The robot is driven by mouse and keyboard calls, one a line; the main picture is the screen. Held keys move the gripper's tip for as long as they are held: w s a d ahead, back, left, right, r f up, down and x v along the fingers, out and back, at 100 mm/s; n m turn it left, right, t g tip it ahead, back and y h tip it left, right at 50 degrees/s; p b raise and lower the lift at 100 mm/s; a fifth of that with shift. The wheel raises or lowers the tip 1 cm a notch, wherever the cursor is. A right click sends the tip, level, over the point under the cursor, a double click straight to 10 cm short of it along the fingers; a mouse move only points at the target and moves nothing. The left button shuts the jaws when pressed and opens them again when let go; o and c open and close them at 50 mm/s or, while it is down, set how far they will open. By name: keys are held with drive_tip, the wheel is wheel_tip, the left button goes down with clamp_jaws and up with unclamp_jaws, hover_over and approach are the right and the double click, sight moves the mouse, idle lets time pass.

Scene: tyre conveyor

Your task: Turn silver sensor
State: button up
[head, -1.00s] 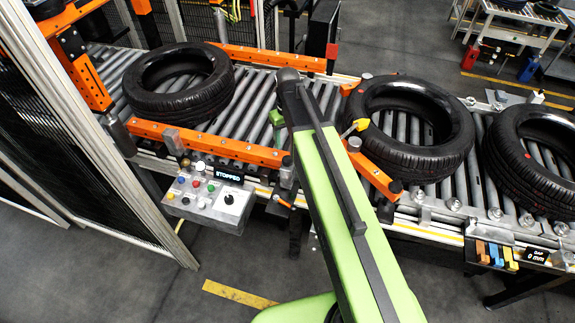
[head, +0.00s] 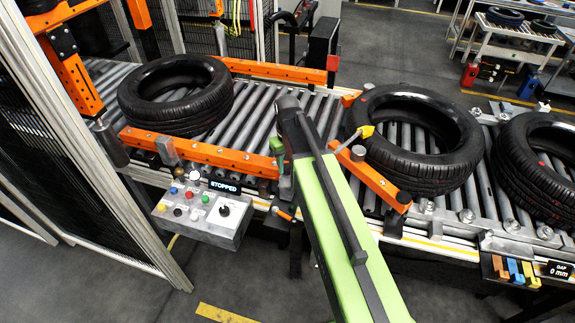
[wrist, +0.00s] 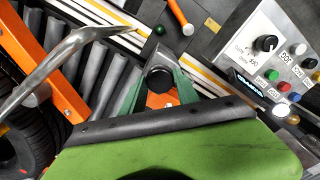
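A grey fitting with a round black face (wrist: 160,78), which may be the silver sensor, sits between the green fingers of my gripper (wrist: 162,72) in the wrist view. A finger lies on each side of it. Contact is not clear. In the head view my gripper (head: 281,160) is at the right end of the front orange rail (head: 215,156), with that fitting mostly hidden by my arm. A separate silver-grey block (head: 167,150) stands upright on the left part of the same rail, apart from my gripper.
A control box (head: 203,215) with knob, buttons and a STOPPED display hangs left of my gripper. Tyres lie on the rollers at left (head: 176,94) and right (head: 415,138). A mesh fence (head: 70,150) stands left.

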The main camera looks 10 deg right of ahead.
clamp_jaws()
drive_tip(key=shift+m, duration=0.7)
drive_tip(key=o, duration=0.6)
unclamp_jaws()
wheel_tip(320, 180, up, 18)
drive_tip(key=p, duration=1.7)
drive_tip(key=shift+f, duration=0.25)
